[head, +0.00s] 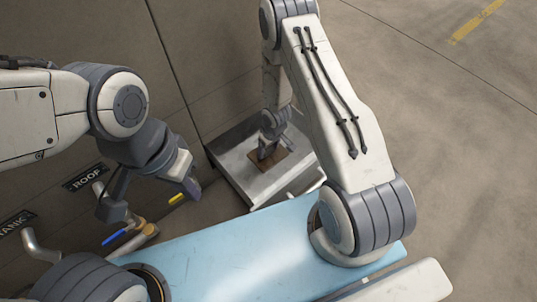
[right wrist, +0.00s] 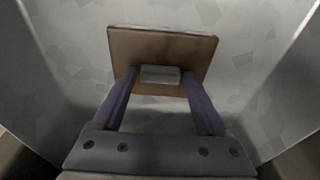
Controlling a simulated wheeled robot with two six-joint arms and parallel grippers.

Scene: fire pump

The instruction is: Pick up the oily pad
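The oily pad (head: 287,160) is a flat brown square lying in a metal tray (head: 235,160). In the right wrist view the pad (right wrist: 160,45) has a small grey block (right wrist: 160,75) on it, like a grip. My right gripper (head: 266,152) is down inside the tray at the pad. In the right wrist view its two fingers (right wrist: 160,80) are spread either side of the grey block, with a small gap at each side. My left gripper (head: 190,185) is in the air left of the tray; whether its fingers are apart is unclear.
A panel at the left carries ROOF (head: 84,178) and TANK (head: 17,222) labels. Pipes and a blue-handled valve (head: 115,238) stand below my left gripper. The tray walls rise close around my right gripper. Open floor (head: 460,130) lies to the right.

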